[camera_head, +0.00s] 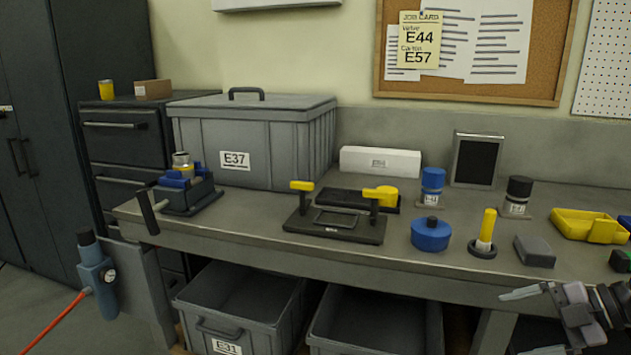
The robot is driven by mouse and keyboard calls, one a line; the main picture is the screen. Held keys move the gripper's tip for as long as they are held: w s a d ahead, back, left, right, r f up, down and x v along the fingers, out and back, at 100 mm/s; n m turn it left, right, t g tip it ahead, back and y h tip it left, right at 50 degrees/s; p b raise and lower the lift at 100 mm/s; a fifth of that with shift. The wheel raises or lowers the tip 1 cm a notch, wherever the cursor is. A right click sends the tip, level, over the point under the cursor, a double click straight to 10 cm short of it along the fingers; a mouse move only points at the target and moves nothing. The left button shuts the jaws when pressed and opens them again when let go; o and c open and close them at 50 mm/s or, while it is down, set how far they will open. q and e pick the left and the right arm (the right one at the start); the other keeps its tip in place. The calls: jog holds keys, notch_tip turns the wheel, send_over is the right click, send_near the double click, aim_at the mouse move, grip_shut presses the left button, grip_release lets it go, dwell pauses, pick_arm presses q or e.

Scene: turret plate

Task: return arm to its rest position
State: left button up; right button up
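My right gripper (518,324) is at the bottom right, in front of the workbench's front edge. Its two pale fingers are spread apart with nothing between them, so it is open and empty. The lower finger is partly cut by the bottom of the picture. My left gripper and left arm are not in view.
The workbench (300,240) carries a lidded grey crate E37 (285,150), a black fixture with yellow knobs (335,225), a blue round part (430,235), a grey block (535,251) and yellow bins (590,226). Open crates (240,290) stand below. A red-hosed tool (100,280) hangs left.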

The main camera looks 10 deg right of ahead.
jog(key=s+a+f+m+t+h+p, duration=0.1)
jog(key=s+a+f+m+t+h, duration=0.2)
jog(key=f+m, duration=0.4)
jog(key=s+a+f+m+t+h+p, duration=0.15)
jog(key=s+a+f+m+t, duration=0.3)
jog(key=f, duration=0.45)
jog(key=s+a+f+m+g+h, duration=0.1)
jog(key=s+a+f+m+g, duration=0.1)
jog(key=a, duration=0.6)
jog(key=s+a+f+m+g, duration=0.2)
jog(key=s+a+f+m, duration=0.1)
jog(key=a, duration=0.6)
jog(key=shift+s+m+h+p, duration=0.35)
jog(key=shift+s+m, duration=0.2)
jog(key=shift+m, duration=0.4)
